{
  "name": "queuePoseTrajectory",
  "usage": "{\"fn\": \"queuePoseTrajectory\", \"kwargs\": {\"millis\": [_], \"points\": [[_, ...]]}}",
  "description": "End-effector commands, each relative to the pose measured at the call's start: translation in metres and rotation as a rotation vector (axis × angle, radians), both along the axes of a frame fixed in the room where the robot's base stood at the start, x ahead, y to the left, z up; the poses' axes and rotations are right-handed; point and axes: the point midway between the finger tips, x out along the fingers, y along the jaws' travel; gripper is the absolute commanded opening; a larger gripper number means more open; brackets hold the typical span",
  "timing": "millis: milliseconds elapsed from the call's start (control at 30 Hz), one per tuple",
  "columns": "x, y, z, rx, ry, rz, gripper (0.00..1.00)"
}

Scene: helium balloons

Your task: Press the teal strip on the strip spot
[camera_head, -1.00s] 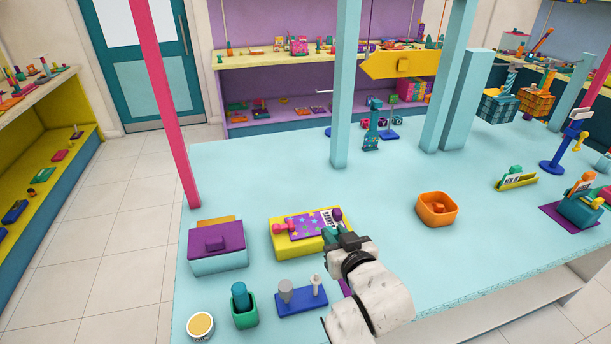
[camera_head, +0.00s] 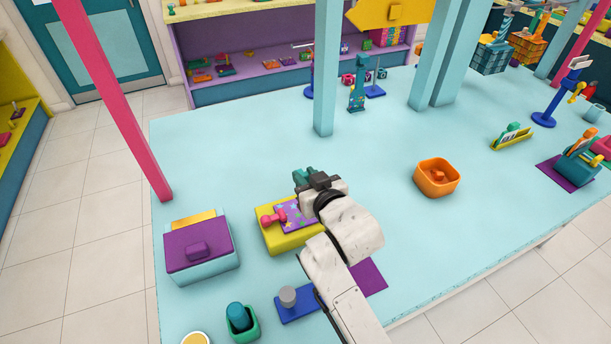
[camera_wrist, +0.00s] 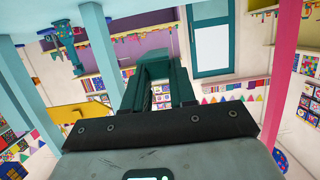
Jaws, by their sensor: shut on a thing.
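My gripper (camera_head: 304,178) is over the back right part of the yellow block (camera_head: 282,243), and appears above it. In the wrist view its dark teal fingers (camera_wrist: 158,90) reach forward, with a teal crosspiece, likely the teal strip (camera_wrist: 155,68), between their tips. Strip and fingers are nearly the same colour, so their border is hard to tell. The yellow block carries a purple card with stars (camera_head: 291,214) and a pink knobbed piece (camera_head: 272,217). My gripper and wrist hide the block's right part. I cannot make out a marked strip spot.
A purple-lidded box (camera_head: 182,256) stands left of the block. A teal cylinder in a green cup (camera_head: 243,333) and a blue base with a grey peg (camera_head: 288,297) are in front. An orange bowl (camera_head: 437,190) lies right. A light-blue post (camera_head: 326,80) rises behind; the table between is clear.

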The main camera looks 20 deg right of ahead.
Motion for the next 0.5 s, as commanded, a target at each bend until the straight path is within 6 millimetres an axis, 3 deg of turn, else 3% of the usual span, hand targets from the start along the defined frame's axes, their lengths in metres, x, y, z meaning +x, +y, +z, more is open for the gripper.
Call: {"fn": "queuePoseTrajectory", "kwargs": {"millis": [167, 500], "points": [[-0.001, 0.001, -0.004, -0.002, 0.0, -0.013, 0.0], [-0.001, 0.001, -0.031, -0.002, 0.0, -0.013, 0.0]]}}
